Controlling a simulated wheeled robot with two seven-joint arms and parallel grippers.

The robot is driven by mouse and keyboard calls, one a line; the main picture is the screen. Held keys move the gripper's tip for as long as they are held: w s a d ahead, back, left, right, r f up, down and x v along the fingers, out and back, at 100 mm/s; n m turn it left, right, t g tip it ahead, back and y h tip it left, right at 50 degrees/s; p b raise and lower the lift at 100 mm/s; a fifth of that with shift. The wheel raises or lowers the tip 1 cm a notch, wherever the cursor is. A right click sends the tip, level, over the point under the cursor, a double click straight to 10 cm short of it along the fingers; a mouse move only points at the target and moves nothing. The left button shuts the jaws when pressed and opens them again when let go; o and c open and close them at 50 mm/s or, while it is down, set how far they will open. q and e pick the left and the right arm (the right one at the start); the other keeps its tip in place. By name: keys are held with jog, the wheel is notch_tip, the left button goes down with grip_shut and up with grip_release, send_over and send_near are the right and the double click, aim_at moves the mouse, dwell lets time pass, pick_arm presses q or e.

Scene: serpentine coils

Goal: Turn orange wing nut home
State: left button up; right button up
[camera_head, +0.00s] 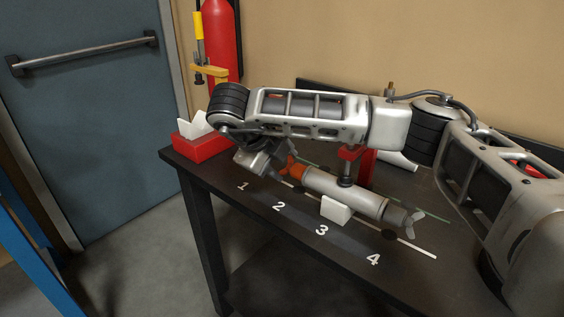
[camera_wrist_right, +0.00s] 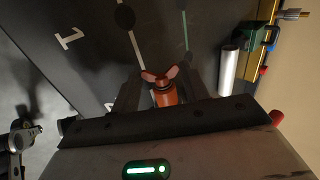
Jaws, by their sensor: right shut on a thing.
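The orange wing nut (camera_head: 291,163) sits on the left end of a pale grey cylinder (camera_head: 345,190) that lies across the table above the printed numbers. The exact contact is partly hidden in the head view.
A white block (camera_head: 336,209) and a red clamp stand (camera_head: 366,166) are beside the cylinder. A red box (camera_head: 201,146) sits at the table's left corner. The numbered front strip is mostly clear.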

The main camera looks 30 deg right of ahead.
pick_arm(q)
jog(key=shift+r, duration=0.1)
pick_arm(e)
jog(key=shift+w+r, duration=0.1)
jog(key=shift+r, duration=0.05)
jog(key=o, duration=0.9)
pick_arm(q)
jog(key=shift+w, duration=0.1)
pick_arm(e)
jog(key=shift+o, duration=0.5)
jog(key=shift+a, duration=0.1)
pick_arm(q)
jog(key=shift+a+r+p, duration=0.1)
jog(key=shift+r+p, duration=0.25)
jog(key=shift+p, duration=0.65)
pick_arm(e)
jog(key=v, duration=1.6)
